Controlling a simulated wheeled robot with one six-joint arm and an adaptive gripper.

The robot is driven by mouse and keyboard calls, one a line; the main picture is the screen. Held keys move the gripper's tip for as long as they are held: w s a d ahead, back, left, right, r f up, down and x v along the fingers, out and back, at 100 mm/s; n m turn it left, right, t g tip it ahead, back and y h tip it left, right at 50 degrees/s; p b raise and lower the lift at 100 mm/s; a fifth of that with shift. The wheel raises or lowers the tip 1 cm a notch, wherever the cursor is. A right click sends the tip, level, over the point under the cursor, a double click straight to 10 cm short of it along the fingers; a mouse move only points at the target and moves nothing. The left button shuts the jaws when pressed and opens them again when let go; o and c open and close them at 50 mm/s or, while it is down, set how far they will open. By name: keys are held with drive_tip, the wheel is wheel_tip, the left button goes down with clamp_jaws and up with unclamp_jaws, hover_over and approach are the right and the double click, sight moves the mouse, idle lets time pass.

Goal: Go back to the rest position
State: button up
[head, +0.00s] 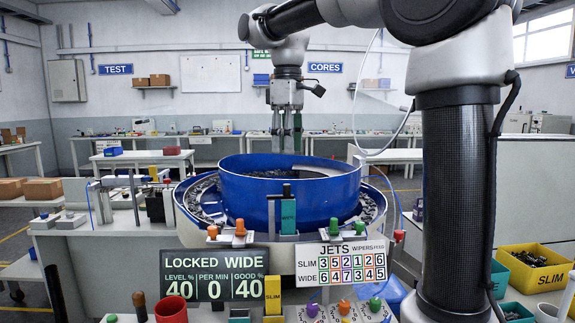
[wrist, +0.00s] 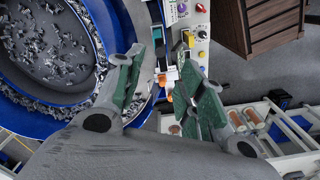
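My gripper (head: 287,138) hangs fingers-down from my arm, above the far part of the blue bowl (head: 264,198) in the head view. In the wrist view, my gripper (wrist: 163,68) has its two green-padded fingers spread apart with a clear gap and nothing held between them. The bowl's blue rim (wrist: 101,35) fills the left of the wrist view, with many small dark connectors (wrist: 45,45) lying inside. Part of the bowl's inside is hidden by its near wall in the head view.
Signs reading LOCKED WIDE (head: 216,273) and JETS (head: 339,262) stand before the bowl. A yellow SLIM bin (head: 533,280) sits at right. Colored knobs line the front edge. In the wrist view, a control panel (wrist: 190,32) and a brown cabinet (wrist: 270,30) lie beyond the fingers.

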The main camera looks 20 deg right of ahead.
drive_tip(key=shift+r, duration=0.9)
drive_tip(key=f+m, duration=0.1)
drive_tip(key=f, duration=0.1)
drive_tip(key=f+m, duration=0.1)
drive_tip(key=f, duration=0.1)
drive_tip(key=f+m+t, duration=0.1)
drive_tip(key=f, duration=0.2)
drive_tip(key=shift+s+d+m, duration=0.1)
drive_tip(key=shift+d+m, duration=0.15)
drive_tip(key=shift+m, duration=0.05)
drive_tip(key=s+d+f+m+t, duration=0.1)
drive_tip(key=s+d+f, duration=0.3)
drive_tip(key=s, duration=0.6)
drive_tip(key=s+d+f+m+t, duration=0.2)
drive_tip(key=s+d+f+m, duration=0.2)
drive_tip(key=s+f, duration=0.3)
drive_tip(key=s+d, duration=0.1)
drive_tip(key=s, duration=0.3)
drive_tip(key=shift+s+m, duration=0.2)
drive_tip(key=shift+m, duration=0.1)
drive_tip(key=shift+d, duration=0.1)
